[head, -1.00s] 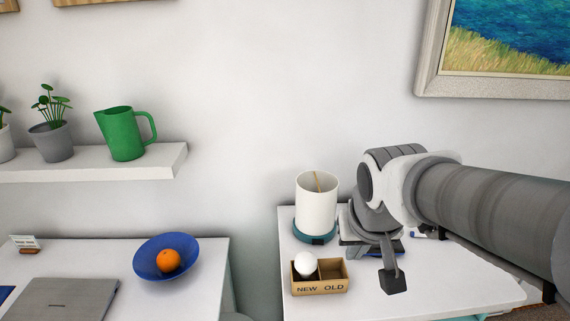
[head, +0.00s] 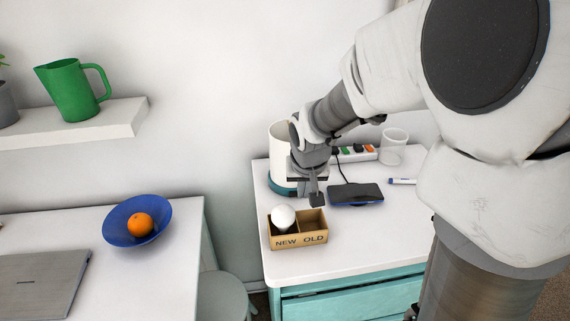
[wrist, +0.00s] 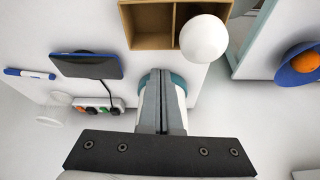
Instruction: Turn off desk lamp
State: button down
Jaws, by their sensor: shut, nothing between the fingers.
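The desk lamp (head: 279,140) is a white cylinder on a teal base, standing at the back left of the small white table. I cannot tell from its shade whether it is lit. In the head view my arm's end covers its right side. In the wrist view my gripper (wrist: 161,72) is shut and empty, its fingers crossing in front of the lamp's teal base (wrist: 181,82). Contact with the lamp cannot be made out. No switch shows clearly.
A cardboard box (head: 299,238) marked NEW and OLD holds a white bulb (head: 283,218), in front of the lamp. A phone (head: 356,194), power strip (head: 359,154), clear cup (head: 393,146) and marker (head: 403,181) lie to the right. The table's front is clear.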

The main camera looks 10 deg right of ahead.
aim_at(299, 201)
jog(key=b+x, duration=0.1)
jog(key=x, duration=0.8)
jog(key=shift+f+b, duration=0.4)
jog(key=shift+f, duration=0.05)
jog(key=w, duration=0.2)
jog(key=shift+w+d, duration=0.1)
jog(key=shift+w, duration=0.15)
jog(key=shift+w+d+p, duration=0.1)
jog(key=shift+w+p, duration=0.2)
jog(key=shift+w, duration=0.6)
